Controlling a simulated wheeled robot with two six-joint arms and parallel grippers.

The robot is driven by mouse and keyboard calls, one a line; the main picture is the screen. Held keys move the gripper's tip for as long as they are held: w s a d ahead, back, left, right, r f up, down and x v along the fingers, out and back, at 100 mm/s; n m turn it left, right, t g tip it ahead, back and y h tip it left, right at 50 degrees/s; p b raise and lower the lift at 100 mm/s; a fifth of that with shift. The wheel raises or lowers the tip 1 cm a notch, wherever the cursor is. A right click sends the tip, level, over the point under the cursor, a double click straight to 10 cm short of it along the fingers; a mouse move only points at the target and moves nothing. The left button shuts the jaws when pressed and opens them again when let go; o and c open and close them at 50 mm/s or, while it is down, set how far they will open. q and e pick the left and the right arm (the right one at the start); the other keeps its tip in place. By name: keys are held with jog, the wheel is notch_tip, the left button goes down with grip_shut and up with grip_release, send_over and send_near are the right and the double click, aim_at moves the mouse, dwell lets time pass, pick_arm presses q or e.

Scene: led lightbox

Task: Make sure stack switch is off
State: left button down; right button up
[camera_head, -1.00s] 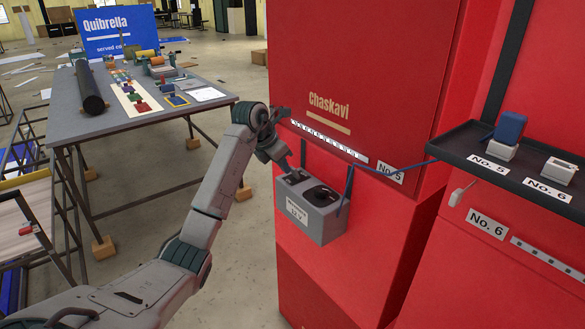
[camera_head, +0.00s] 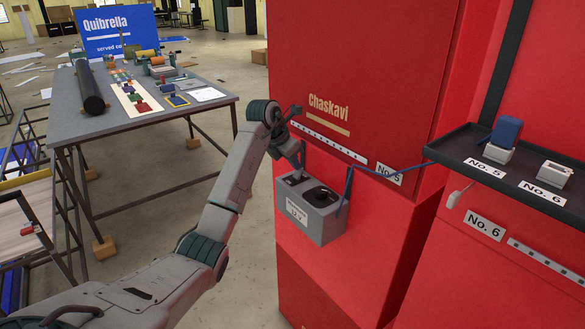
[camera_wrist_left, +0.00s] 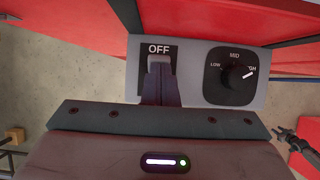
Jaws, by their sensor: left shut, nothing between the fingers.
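The grey control box (camera_head: 321,219) hangs on the front of the red cabinet marked Chaskavi. My left gripper (camera_head: 301,165) is shut and empty, pointing down at the left part of the box's top. In the left wrist view the shut fingertips (camera_wrist_left: 160,78) are over the lower part of the black switch panel (camera_wrist_left: 143,62). The word OFF shows above the switch, which the fingers largely hide; I cannot tell its tilt or whether they touch it. A dark jointed part at the right edge of the wrist view may be my right gripper (camera_wrist_left: 284,134).
A black dial (camera_wrist_left: 234,74) on the box points toward HIGH. A blue cable (camera_head: 398,168) runs from the box to the right. A dark shelf (camera_head: 455,150) holds small switches marked No. 5 and No. 6. A cluttered grey table (camera_head: 122,125) stands at left.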

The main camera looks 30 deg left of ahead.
pick_arm(q)
jog(key=shift+s+a+f, duration=0.25)
jog(key=shift+s+a, duration=0.1)
jog(key=shift+s, duration=0.15)
jog(key=shift+r, duration=0.15)
notch_tip(320, 180, up, 7)
jog(key=p, duration=0.5)
dwell(0.4)
